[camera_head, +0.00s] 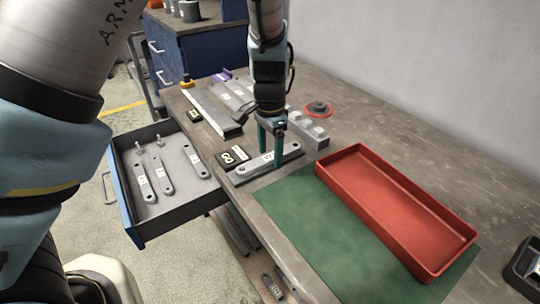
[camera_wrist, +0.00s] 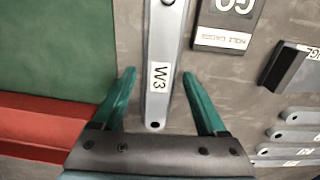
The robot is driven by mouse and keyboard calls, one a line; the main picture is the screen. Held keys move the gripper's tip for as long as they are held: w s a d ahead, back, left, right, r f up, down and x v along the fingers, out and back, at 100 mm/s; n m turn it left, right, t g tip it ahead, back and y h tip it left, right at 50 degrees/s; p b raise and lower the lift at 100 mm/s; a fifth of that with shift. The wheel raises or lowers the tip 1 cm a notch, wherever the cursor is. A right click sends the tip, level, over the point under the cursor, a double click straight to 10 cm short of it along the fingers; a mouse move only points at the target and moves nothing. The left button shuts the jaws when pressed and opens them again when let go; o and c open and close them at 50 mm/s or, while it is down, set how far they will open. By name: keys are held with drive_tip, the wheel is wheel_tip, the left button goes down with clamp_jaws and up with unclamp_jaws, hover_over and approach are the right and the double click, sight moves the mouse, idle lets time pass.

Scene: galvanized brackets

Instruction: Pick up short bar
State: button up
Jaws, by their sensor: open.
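A grey metal bar (camera_head: 291,152) with a white label and rounded ends lies on the workbench, beside the green mat. In the wrist view the same bar (camera_wrist: 158,100) shows the label W3 and runs lengthwise between the fingers. My gripper (camera_head: 270,158) points down over the bar with its teal fingers open. In the wrist view my gripper (camera_wrist: 158,75) has one finger on each side of the bar, with gaps to both. The far end of the bar is cut off in the wrist view. The frames do not show whether this is the short bar.
A red tray (camera_head: 345,166) sits on the green mat (camera_head: 300,215) to the right. An open drawer (camera_head: 164,213) at the left holds several labelled bars. A black numbered block (camera_head: 229,157) and a grey knobbed block (camera_head: 313,140) stand near the bar.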

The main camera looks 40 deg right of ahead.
drive_tip(key=shift+c, duration=0.3)
clamp_jaws()
idle(0.4)
